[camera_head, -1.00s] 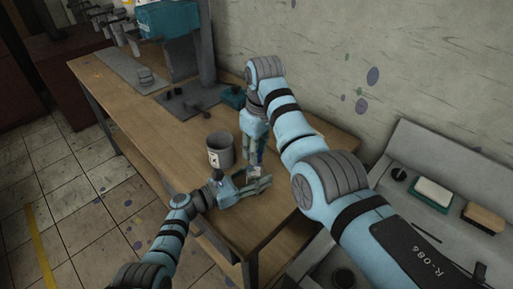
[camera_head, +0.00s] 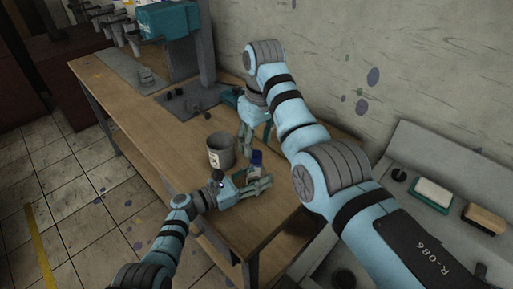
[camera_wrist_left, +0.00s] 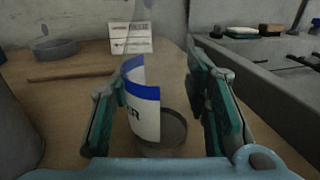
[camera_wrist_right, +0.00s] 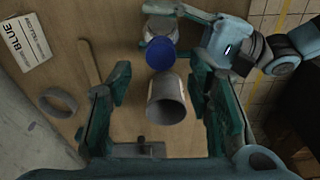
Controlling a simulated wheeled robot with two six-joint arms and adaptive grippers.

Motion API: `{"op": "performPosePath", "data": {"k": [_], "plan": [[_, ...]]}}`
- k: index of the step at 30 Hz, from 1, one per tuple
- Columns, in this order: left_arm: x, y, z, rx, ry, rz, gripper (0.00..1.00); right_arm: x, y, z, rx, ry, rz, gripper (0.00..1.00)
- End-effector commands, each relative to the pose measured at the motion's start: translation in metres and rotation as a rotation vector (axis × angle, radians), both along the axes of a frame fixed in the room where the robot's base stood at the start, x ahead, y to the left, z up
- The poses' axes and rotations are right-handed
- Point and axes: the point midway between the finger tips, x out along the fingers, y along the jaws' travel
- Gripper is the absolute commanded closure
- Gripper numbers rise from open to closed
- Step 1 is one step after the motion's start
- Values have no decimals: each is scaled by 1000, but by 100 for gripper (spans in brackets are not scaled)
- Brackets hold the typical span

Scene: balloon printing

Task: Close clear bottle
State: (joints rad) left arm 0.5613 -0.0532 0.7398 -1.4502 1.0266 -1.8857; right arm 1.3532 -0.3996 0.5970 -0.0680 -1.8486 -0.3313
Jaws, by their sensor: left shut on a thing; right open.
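The clear bottle stands upright on the workbench; its white-and-blue label (camera_wrist_left: 143,108) shows in the left wrist view. A blue cap (camera_head: 256,158) sits on top of the bottle. The cap also shows from above in the right wrist view (camera_wrist_right: 160,53). From these views I cannot tell how tight it is. My left gripper (camera_head: 262,186) is shut around the bottle's body from the side, low over the bench. My right gripper (camera_head: 246,148) is open and empty, above and behind the bottle, apart from the cap.
A grey cup (camera_head: 221,152) stands just left of the bottle. A tape-like ring (camera_wrist_right: 58,102), a wooden stick (camera_wrist_right: 89,64) and a card marked BLUE (camera_wrist_right: 23,43) lie on the bench (camera_head: 160,130). A sink area with a sponge (camera_head: 434,193) is at the right.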

Motion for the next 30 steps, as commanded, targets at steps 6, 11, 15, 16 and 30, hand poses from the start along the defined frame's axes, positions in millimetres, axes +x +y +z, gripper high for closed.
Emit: {"op": "performPosePath", "data": {"k": [6,11,15,16,30], "plan": [[0,0,0,0,0,0,100,0,0,13,0,1,0,53],[0,0,0,0,0,0,100,0,0,13,-1,1,0,52],[0,0,0,0,0,0,100,0,0,13,-1,1,0,30],[0,0,0,0,0,0,100,0,0,13,-1,1,0,30],[0,0,0,0,0,0,100,-2,-1,34,0,-3,-1,30]]}}
